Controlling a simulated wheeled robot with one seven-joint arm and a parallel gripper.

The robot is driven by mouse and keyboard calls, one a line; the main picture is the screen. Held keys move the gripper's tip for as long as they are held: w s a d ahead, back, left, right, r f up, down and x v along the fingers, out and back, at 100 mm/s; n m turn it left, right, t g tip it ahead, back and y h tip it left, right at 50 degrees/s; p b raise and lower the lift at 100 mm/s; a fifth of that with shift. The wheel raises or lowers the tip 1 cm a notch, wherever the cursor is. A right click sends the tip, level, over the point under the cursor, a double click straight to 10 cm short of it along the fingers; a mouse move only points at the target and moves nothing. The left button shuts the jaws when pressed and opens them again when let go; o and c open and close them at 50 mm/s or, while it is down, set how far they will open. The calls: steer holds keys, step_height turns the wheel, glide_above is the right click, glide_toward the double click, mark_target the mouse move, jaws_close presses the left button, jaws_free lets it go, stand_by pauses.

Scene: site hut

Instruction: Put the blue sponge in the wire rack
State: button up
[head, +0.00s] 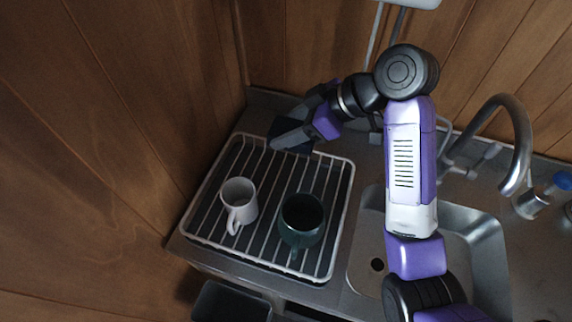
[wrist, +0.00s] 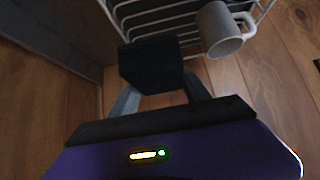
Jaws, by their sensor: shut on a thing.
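My gripper (head: 291,132) is shut on the dark blue sponge (head: 295,145), which looks almost black in this light. The sponge is over the back edge of the white wire rack (head: 346,200); I cannot tell whether it touches the wires. In the wrist view the sponge (wrist: 150,62) sits between my two fingers, with the rack's wires (wrist: 150,18) beyond it. The near finger hides part of the sponge in the head view.
A white mug (head: 239,197) stands in the rack at front left, and a dark green mug (head: 302,222) at front right. The rack's back part is clear. A wooden wall is at left, a metal sink (head: 470,250) with a tap (head: 522,135) at right.

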step_height(320, 180, down, 13)
steer(key=shift+r+p, duration=0.1)
steer(key=shift+p, duration=0.4)
steer(key=shift+f, duration=0.25)
steer(key=o, duration=1.2)
steer(key=shift+r, duration=0.1)
steer(key=shift+r, duration=0.15)
steer(key=b+v, duration=0.1)
steer(key=v, duration=1.1)
steer(key=shift+b, duration=0.4)
